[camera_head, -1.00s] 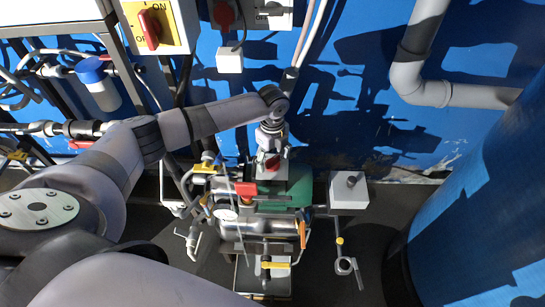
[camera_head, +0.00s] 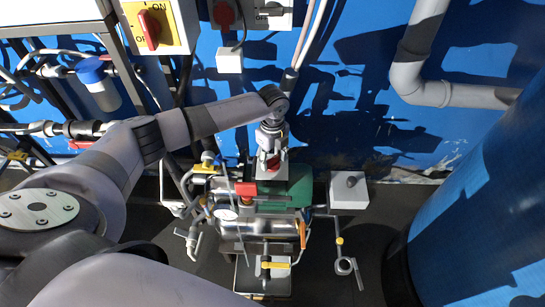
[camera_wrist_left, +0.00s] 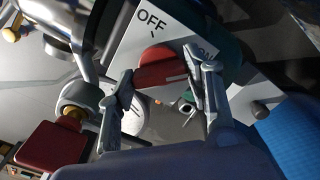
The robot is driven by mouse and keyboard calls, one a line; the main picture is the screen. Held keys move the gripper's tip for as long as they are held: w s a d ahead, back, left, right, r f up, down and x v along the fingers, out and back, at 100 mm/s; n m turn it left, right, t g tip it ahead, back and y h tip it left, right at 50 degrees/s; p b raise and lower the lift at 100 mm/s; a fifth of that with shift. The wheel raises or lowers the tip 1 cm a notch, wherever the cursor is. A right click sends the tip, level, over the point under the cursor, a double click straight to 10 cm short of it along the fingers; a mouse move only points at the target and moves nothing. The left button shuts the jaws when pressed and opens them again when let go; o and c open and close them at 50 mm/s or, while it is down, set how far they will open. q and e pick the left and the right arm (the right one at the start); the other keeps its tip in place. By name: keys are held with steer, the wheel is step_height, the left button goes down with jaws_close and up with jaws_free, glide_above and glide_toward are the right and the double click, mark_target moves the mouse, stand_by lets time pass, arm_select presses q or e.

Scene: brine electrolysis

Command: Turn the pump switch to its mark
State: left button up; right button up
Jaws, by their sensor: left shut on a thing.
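My left gripper (camera_head: 270,160) reaches down to the pump switch, a light plate with a red knob (camera_wrist_left: 160,68), on top of the pump unit (camera_head: 290,186). In the left wrist view the knob sits between the two fingers of this gripper (camera_wrist_left: 163,78), which is shut on it. The plate (camera_wrist_left: 135,45) shows "OFF" at its upper left and a partly hidden "ON" at the right. A short dark mark is below "OFF". The knob's long side lies across the plate, towards "ON". My right gripper is not in view.
The pump unit carries a red valve handle (camera_head: 246,189), a round gauge (camera_head: 225,213) and pipes. A grey box (camera_head: 348,190) stands at its right. A large blue tank (camera_head: 475,200) fills the right side. A yellow panel with a red switch (camera_head: 149,30) is on the upper left.

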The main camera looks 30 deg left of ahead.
arm_select(q)
steer(key=shift+r+n+p, duration=0.15)
steer(key=shift+n+p, duration=0.45)
steer(key=shift+p, duration=0.35)
steer(key=n+p, duration=0.6)
steer(key=n, duration=0.1)
steer(key=n+p, duration=0.4)
steer(key=n, duration=0.1)
steer(key=shift+n+p, duration=1)
steer(key=shift+n, duration=1.3)
steer(key=o, duration=1.1)
